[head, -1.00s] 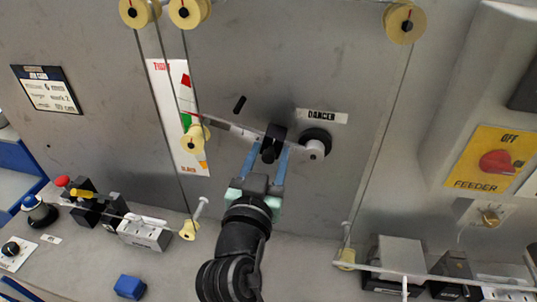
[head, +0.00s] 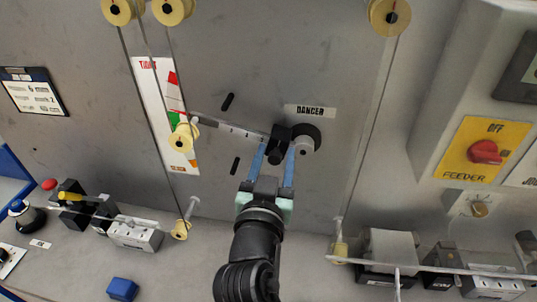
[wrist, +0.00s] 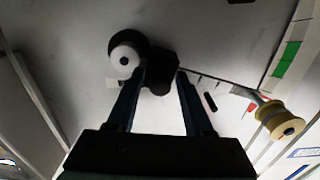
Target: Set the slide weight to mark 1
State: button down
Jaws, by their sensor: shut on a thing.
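The slide weight (head: 280,136), a black block, sits on the pale marked dancer arm (head: 238,131) close to its pivot hub (head: 304,138). My gripper (head: 276,150) has its two blue fingers around the weight's lower part and is shut on it. In the wrist view the weight (wrist: 162,72) is between the fingertips (wrist: 160,72), right beside the white hub (wrist: 124,58). The arm runs left in the head view to a yellow roller (head: 182,137). Short marks show on the arm, but their numbers are too small to read.
A gauge strip (head: 158,85) with red and green bands stands behind the roller. Black stop pegs (head: 228,102) lie above and below the arm. Strands run down to yellow guides. The job card (head: 33,91) seems to read mark 2. The feeder switch (head: 486,151) is at right.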

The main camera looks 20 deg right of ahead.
jog(key=c, duration=0.7)
grip_release()
jog(key=shift+o, duration=0.2)
jog(key=shift+s+a, duration=0.1)
jog(key=b+v, duration=0.4)
jog(key=v, duration=0.8)
jog(key=shift+s+a+b, duration=0.2)
jog(key=shift+s+b, duration=0.1)
jog(key=shift+r, duration=0.1)
jog(key=w+a+r+n+t+y, duration=0.2)
jog(key=a+r+t, duration=0.15)
jog(key=r, duration=0.55)
jog(key=w+a+r+n+t+y, duration=0.1)
jog(key=w+a+r+t+y, duration=0.2)
jog(key=r, duration=0.7)
jog(key=s+a+r+n+t+y, duration=0.2)
jog(key=s+r+t, duration=0.1)
jog(key=r, duration=0.4)
jog(key=s+a+r+n+t+y, duration=0.2)
jog(key=a+r+t+y, duration=0.1)
jog(key=r, duration=0.3)
jog(key=shift+s+r, duration=0.35)
jog(key=shift+s, duration=0.05)
